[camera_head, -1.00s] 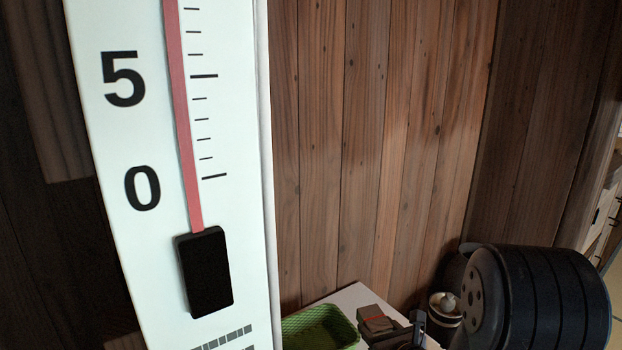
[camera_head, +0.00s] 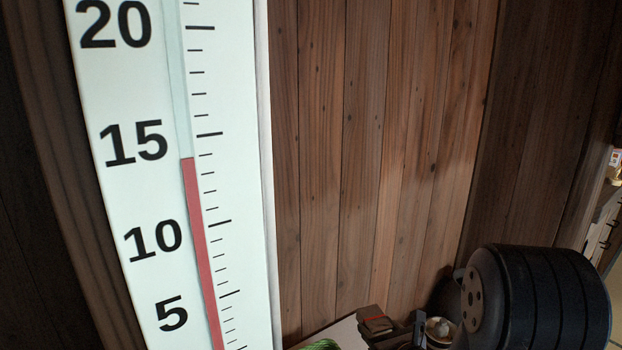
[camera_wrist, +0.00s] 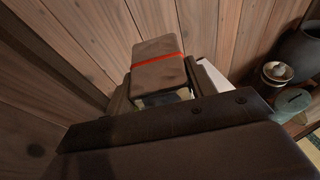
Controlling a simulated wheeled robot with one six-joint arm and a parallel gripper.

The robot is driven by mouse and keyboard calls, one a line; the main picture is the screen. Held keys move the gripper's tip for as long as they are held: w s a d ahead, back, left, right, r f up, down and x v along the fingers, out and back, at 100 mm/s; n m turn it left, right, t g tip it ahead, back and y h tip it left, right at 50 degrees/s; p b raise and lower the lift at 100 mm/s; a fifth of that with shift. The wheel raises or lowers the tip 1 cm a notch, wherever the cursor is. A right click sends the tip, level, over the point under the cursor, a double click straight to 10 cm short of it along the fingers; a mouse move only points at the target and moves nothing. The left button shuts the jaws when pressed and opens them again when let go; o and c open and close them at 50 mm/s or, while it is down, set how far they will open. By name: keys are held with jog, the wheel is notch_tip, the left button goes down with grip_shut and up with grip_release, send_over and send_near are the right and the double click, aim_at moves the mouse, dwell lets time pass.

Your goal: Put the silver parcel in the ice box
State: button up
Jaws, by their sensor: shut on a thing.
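My gripper (camera_head: 398,335) is shut on a boxy parcel with a red band (camera_head: 376,320), at the bottom of the head view. In the wrist view the parcel (camera_wrist: 158,72) stands up between the fingers, in front of the plank wall. Its colour reads as dull grey-brown in this light, and I cannot tell whether it is silver. Its lower end is hidden by my gripper. I cannot make out an ice box in either view.
A large white thermometer board (camera_head: 235,185) stands close at the left. A plank wall (camera_head: 370,150) closes off the back. A sliver of something green (camera_head: 322,345) shows at the bottom edge. A lidded jar (camera_wrist: 277,72) and a dark pot (camera_wrist: 302,48) stand at the right.

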aim_at(379, 324)
jog(key=shift+r+p, duration=1.05)
jog(key=shift+r, duration=0.55)
